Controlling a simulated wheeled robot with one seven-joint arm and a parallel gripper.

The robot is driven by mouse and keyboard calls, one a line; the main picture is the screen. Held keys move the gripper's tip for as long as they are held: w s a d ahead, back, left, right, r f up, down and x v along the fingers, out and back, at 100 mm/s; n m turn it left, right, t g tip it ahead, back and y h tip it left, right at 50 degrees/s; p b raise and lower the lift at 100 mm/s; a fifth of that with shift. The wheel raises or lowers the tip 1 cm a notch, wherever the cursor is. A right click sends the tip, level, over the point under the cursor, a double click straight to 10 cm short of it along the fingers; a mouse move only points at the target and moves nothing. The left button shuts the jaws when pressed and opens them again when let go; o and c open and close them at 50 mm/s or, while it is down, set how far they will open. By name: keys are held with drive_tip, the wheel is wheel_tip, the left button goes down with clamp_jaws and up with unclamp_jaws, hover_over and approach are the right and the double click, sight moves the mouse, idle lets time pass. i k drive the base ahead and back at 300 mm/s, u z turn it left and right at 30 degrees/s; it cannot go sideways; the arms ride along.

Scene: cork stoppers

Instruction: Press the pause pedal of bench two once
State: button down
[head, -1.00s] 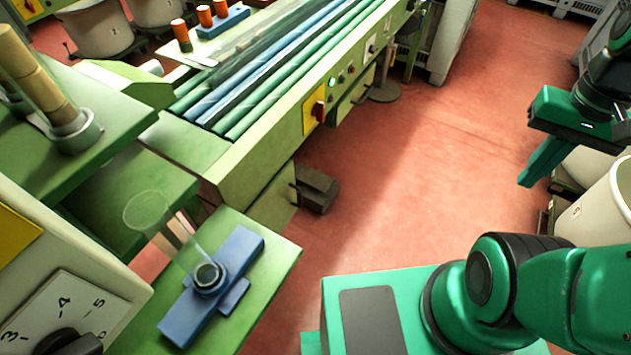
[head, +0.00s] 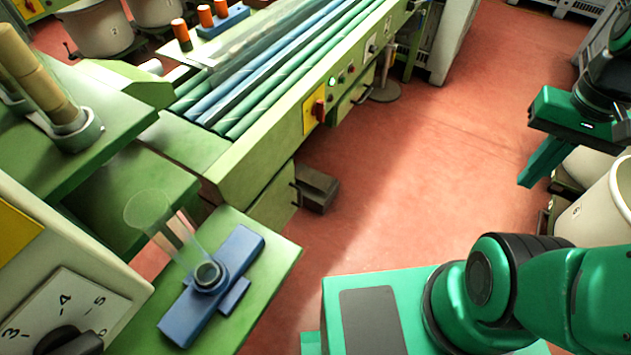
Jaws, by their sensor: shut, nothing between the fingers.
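A dark grey-brown box-shaped pedal (head: 317,189) sits low by the floor, at the near right corner of the green roller bench (head: 240,185). No number shows on this bench, so I cannot tell from the picture whether it is bench two. My gripper (head: 530,178) is at the right edge, green, with its shut fingers pointing down and left. It is empty and well apart from the pedal, with open floor between them.
Red floor (head: 420,170) lies clear between bench and gripper. Pale bins (head: 600,215) stand at right, below my arm. A green table (head: 270,270) with a blue fixture (head: 240,250) is at lower left. A yellow panel with a red switch (head: 318,110) is on the bench side.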

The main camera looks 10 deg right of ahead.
sight(321, 181)
drive_tip(key=k, duration=0.5)
drive_tip(key=z, duration=0.45)
drive_tip(key=i, duration=1.45)
